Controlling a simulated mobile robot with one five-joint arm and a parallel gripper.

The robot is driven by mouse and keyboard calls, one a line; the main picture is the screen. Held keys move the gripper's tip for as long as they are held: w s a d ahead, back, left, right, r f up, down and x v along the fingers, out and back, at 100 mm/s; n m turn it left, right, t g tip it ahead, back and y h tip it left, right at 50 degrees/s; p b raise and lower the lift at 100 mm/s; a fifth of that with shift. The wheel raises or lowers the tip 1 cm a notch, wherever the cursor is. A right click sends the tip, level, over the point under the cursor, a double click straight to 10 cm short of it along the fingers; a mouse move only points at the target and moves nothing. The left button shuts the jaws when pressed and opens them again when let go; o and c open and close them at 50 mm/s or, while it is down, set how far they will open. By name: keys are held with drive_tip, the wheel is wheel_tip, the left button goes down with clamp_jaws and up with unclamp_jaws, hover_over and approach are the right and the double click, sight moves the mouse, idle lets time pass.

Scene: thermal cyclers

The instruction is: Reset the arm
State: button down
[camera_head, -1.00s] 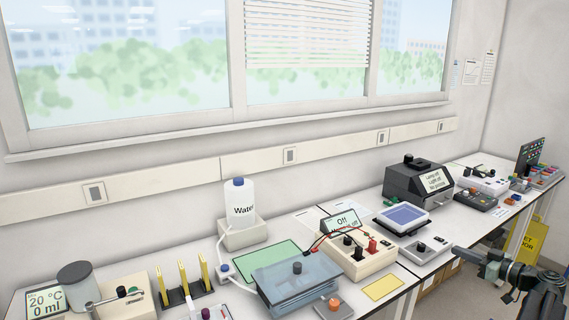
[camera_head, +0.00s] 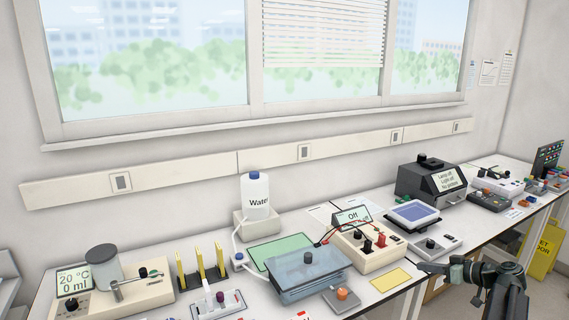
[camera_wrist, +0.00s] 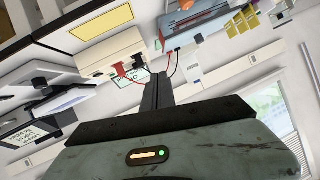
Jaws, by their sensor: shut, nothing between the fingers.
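My arm (camera_head: 505,285) reaches in from the lower right of the head view, and my gripper (camera_head: 424,267) points left at the front edge of the bench. In the wrist view, which is upside down, my gripper's dark fingers (camera_wrist: 156,95) are together with nothing between them. They show in front of the beige power supply (camera_wrist: 110,58) with its red and black plugs, but I see no contact. In the head view the power supply (camera_head: 368,248) stands on the bench, behind and left of my gripper.
A yellow card (camera_head: 390,280) lies at the bench's front edge, left of my gripper. A blue clear-lidded tank (camera_head: 308,275), a water bottle (camera_head: 255,196) and a blue-screened device (camera_head: 411,213) stand on the bench. A yellow floor sign (camera_head: 541,250) stands at the right. The bench is crowded.

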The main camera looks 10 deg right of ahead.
drive_tip(key=w+a+f+g, duration=0.1)
drive_tip(key=a+f+g, duration=0.25)
drive_tip(key=a, duration=0.85)
drive_tip(key=w+a+f+g, duration=0.1)
drive_tip(key=a+f+g, duration=0.3)
drive_tip(key=a, duration=0.8)
drive_tip(key=s+a+f+m+g+h, duration=0.1)
drive_tip(key=s+a+f+g+h, duration=0.2)
drive_tip(key=a, duration=0.7)
drive_tip(key=s+a+f+m+g+h, duration=0.1)
drive_tip(key=s+a+f+m+h, duration=0.25)
drive_tip(key=a, duration=0.55)
wheel_tip(320, 180, down, 10)
drive_tip(key=s+n+b, duration=0.1)
drive_tip(key=b, duration=0.9)
drive_tip(key=shift+s+n, duration=0.15)
drive_tip(key=shift+n, duration=0.2)
